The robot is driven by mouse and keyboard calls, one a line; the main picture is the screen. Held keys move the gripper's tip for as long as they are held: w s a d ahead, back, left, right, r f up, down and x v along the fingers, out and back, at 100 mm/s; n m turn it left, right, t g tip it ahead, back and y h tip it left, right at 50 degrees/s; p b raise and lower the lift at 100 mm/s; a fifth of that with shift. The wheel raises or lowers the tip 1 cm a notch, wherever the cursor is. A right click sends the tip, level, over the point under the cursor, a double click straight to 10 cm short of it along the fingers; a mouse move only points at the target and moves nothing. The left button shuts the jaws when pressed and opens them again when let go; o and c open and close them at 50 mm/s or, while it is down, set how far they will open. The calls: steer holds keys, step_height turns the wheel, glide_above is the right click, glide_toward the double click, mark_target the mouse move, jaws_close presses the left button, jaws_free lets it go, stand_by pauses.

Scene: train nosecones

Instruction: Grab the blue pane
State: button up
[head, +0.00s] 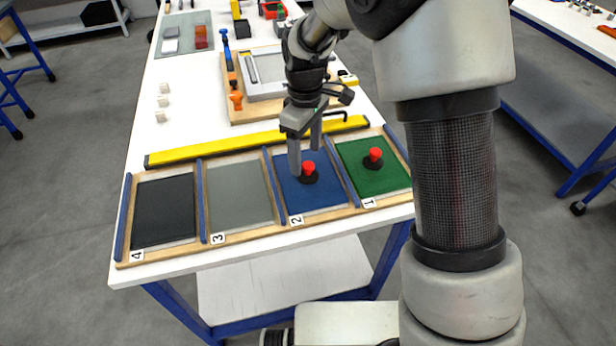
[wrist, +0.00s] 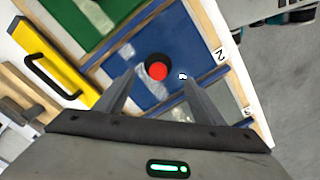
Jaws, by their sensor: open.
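The blue pane (head: 318,194) lies flat in the slot marked 2 of a wooden rack on the table. A red knob (head: 309,167) on a dark round base stands on it. My gripper (head: 305,160) is open and empty, just above the pane at the knob. In the wrist view the blue pane (wrist: 150,42) fills the middle, and its red knob (wrist: 157,71) shows ahead of the fingertips of my gripper (wrist: 158,85), between their lines. I cannot tell whether either finger touches the knob.
A green pane (head: 376,171) with a red knob is in slot 1. A grey pane (head: 239,194) and a black pane (head: 164,212) lie in slots 3 and 4. A yellow bar (head: 228,146) with a black handle lies behind the rack. Blue strips divide the slots.

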mark_target(308, 164)
steer(key=f, duration=0.5)
steer(key=shift+d+f, duration=0.15)
steer(key=shift+d, duration=0.1)
steer(key=shift+w, duration=0.15)
jaws_close()
